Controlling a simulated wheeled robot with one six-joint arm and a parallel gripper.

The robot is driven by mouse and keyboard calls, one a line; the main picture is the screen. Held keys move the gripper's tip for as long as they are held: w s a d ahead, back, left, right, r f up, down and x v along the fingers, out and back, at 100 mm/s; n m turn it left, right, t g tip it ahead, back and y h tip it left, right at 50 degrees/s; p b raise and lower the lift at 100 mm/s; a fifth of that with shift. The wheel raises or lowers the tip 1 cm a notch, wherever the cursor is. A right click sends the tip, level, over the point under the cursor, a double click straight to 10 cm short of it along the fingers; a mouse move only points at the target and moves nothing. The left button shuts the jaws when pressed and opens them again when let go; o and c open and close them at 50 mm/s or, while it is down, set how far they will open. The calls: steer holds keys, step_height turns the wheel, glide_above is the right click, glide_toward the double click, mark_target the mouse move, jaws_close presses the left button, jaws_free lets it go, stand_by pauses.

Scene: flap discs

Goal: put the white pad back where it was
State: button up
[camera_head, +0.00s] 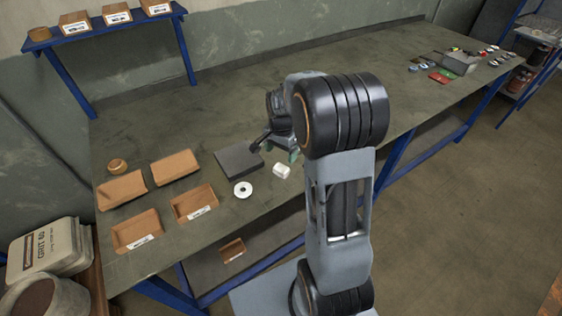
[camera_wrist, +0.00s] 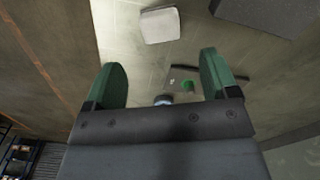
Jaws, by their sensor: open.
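The white pad (camera_head: 282,170) is a small white block on the workbench, to the right of a white disc with a dark centre. In the wrist view the pad (camera_wrist: 160,24) lies beyond my fingertips, near the top of the picture, apart from both fingers. My gripper (camera_head: 294,156) is just behind the pad in the head view, partly hidden by my arm. In the wrist view its green fingers (camera_wrist: 161,72) stand wide apart, with no object held between them.
A dark grey block (camera_head: 239,161) and the white disc (camera_head: 243,189) sit close to the pad's left. Several orange-brown trays (camera_head: 138,231) stand at the bench's left end. More discs and a grey box (camera_head: 459,64) are at the far right. Bare bench lies between.

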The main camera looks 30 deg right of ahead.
steer(key=s+a+r+n+t, duration=0.2)
steer(key=s+a+r+n, duration=0.2)
steer(key=s, duration=0.4)
steer(key=s+a+r+n+t, duration=0.2)
steer(key=s+a+r+n, duration=0.3)
steer(key=s+r+n, duration=0.2)
steer(key=shift+s+a+n, duration=0.15)
steer(key=shift+s+n, duration=0.35)
steer(key=shift+n, duration=0.1)
